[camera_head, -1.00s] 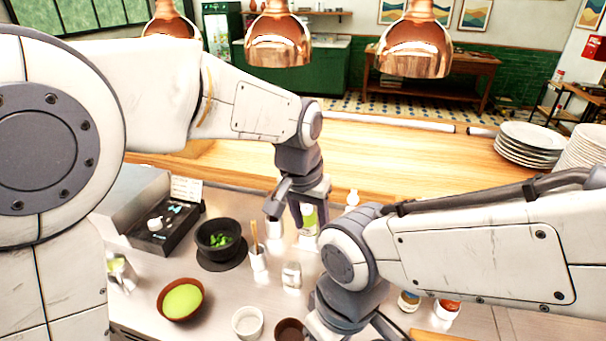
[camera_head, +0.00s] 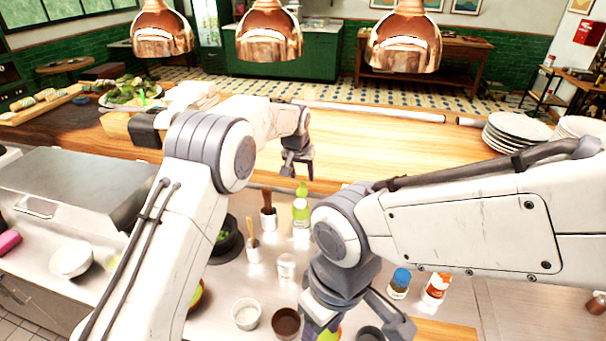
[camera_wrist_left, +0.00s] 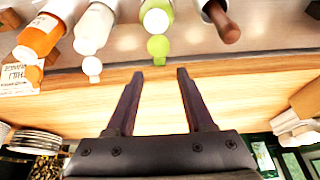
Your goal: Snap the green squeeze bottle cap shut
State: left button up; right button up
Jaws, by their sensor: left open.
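The green squeeze bottle (camera_head: 300,212) stands upright on the steel counter, with its green cap (camera_head: 302,189) at the top. In the left wrist view the bottle (camera_wrist_left: 156,20) is at the upper edge, and a round green cap disc (camera_wrist_left: 158,46) shows apart from its body, so the cap looks flipped open. My left gripper (camera_head: 297,176) is open and empty, just behind and above the cap. Its two fingers (camera_wrist_left: 157,75) point toward the cap without visible contact. My right gripper (camera_head: 358,328) is low in the head view, its tips partly cut off beside something green.
A blue-capped jar (camera_head: 399,284) and an orange-labelled bottle (camera_head: 436,289) stand right. The wooden counter (camera_head: 400,150) behind has free room. Copper lamps (camera_head: 268,32) hang above. Plates (camera_head: 515,133) are stacked right.

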aim_at(303, 187)
pick_arm(q)
jog(key=shift+p+x, duration=0.45)
jog(key=shift+x, duration=1.2)
jog(key=shift+c, duration=0.3)
grip_shut()
jog(key=shift+b, duration=0.3)
jog(key=s+t+b, duration=0.1)
jog(key=t+b, duration=0.1)
jog(key=b, duration=0.6)
jog(key=s+t+h+b, duration=0.1)
jog(key=t+b, duration=0.1)
jog(key=b, duration=0.7)
jog(key=s+a+t+h+b, duration=0.1)
jog(key=t+b, duration=0.1)
jog(key=b, duration=0.7)
jog(key=shift+s+f, duration=0.15)
jog(key=shift+s, duration=0.05)
jog(key=shift+s+a+t+b, duration=0.1)
jog(key=shift+t+b, duration=0.3)
jog(key=shift+b, duration=0.5)
jog(key=shift+r, duration=0.25)
